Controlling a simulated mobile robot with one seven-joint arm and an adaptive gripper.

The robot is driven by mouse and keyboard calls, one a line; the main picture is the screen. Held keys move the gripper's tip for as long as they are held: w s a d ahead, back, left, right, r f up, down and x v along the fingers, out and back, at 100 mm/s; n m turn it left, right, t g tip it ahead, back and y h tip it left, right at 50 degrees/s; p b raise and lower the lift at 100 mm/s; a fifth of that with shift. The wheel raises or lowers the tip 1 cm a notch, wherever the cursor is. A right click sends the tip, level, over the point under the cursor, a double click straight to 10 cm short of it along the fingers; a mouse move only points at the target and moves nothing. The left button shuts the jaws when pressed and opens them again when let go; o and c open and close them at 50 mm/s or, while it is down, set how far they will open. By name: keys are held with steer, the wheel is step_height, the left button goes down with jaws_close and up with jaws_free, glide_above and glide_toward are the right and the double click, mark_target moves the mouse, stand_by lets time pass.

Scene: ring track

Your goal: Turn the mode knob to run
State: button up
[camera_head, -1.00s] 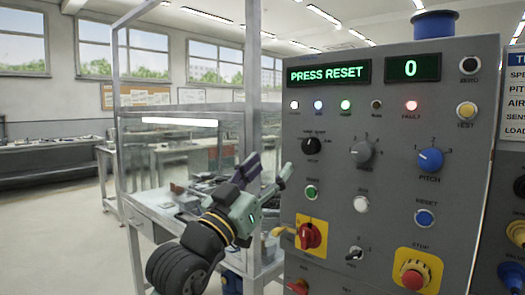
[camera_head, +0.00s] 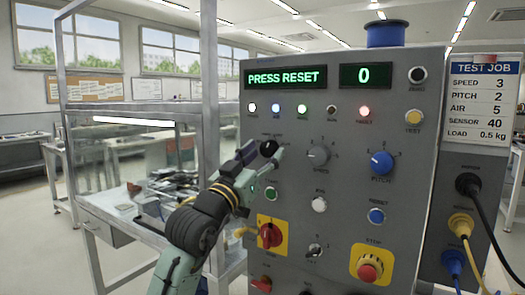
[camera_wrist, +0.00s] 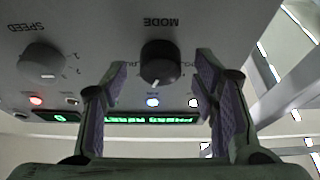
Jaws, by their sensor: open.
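The mode knob (camera_head: 269,148) is black and round, at the upper left of the grey control panel (camera_head: 340,240). In the wrist view, which is upside down, the knob (camera_wrist: 160,62) sits under the word MODE. A pale pointer mark shows on its side nearer the display; the position labels are too small to read. My gripper (camera_head: 258,153) is open at the knob. In the wrist view its two purple-padded fingers (camera_wrist: 158,76) stand on either side of the knob, with gaps; contact is not visible.
A red switch (camera_head: 270,235) on yellow and the red stop button (camera_head: 369,268) are lower. The display (camera_head: 286,77) reads PRESS RESET. A framed bench stands left.

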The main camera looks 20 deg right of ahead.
steer(key=c, duration=1.2)
steer(key=shift+o, duration=0.2)
steer(key=shift+f+m+b, duration=0.1)
steer(key=shift+m+b, duration=0.2)
steer(key=shift+b, duration=0.1)
steer(key=shift+f+m+g+h+b, duration=0.1)
steer(key=shift+m+g+h+b, duration=0.35)
steer(key=shift+m+b, duration=0.2)
steer(key=m+b, duration=0.1)
steer(key=m+g+b, duration=0.1)
steer(key=m, duration=0.1)
steer(key=shift+w+a+g+h, duration=0.1)
steer(key=shift+w+g+h, duration=0.05)
steer(key=shift+g+h, duration=0.1)
steer(key=m, duration=0.1)
steer(key=m+g+b, duration=0.1)
steer(key=m, duration=0.1)
steer(key=m+g+b, duration=0.1)
steer(key=shift+r+m+h, duration=0.25)
steer(key=shift+m+h, duration=0.1)
steer(key=shift+h, duration=0.05)
steer(key=shift+w+a+m+g, duration=0.1)
steer(key=shift+m+g, duration=0.6)
steer(key=shift+m, duration=0.8)
